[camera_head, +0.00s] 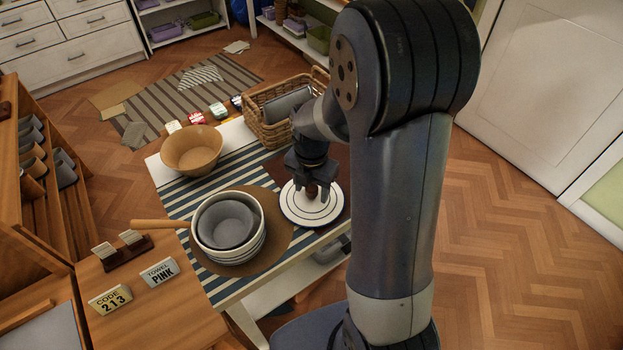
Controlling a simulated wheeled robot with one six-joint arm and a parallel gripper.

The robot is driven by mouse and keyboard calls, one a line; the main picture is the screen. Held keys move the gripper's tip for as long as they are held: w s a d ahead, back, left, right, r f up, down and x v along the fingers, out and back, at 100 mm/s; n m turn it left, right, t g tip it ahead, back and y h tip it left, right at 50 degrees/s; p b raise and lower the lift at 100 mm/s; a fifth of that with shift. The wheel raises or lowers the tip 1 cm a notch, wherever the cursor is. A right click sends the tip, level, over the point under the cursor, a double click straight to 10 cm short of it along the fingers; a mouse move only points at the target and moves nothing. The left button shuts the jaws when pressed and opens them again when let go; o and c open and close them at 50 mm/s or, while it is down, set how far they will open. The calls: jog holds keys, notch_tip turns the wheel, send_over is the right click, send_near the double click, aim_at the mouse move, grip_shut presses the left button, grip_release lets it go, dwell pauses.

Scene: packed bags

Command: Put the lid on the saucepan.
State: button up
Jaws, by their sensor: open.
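The saucepan (261,246) stands on a round brown mat (286,228) on the striped table. It is pale with dark bands, and its wooden handle (160,224) points left. A grey bowl-like shape (225,223) shows inside its rim. The lid (296,210), white with dark rings, lies flat to the right of the saucepan. My gripper (311,192) is above the lid, pointing down, with its fingers at the lid's knob. It is open. The fingers partly hide the knob, and I cannot tell whether they touch it.
A tan bowl (192,152) and a wicker basket (262,129) stand at the table's back. Small cards (197,118) stand behind the bowl. A wooden counter (190,308) with "CODE 213" and "TOWEL PINK" signs is at front left. My arm hides the table's right side.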

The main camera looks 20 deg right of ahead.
aim_at(311, 188)
grip_shut()
notch_tip(311, 188, up, 11)
jog(key=p, duration=0.8)
dwell(1.6)
jog(key=shift+a+f, duration=0.1)
jog(key=s+a, duration=0.2)
jog(key=a, duration=0.8)
jog(key=s+a, duration=0.1)
jog(key=a, duration=0.9)
jog(key=shift+s+p, duration=0.3)
jog(key=shift+s, duration=0.1)
dwell(0.5)
jog(key=shift+f, duration=0.2)
dwell(0.3)
jog(key=shift+f+b, duration=0.8)
jog(key=shift+f, duration=0.05)
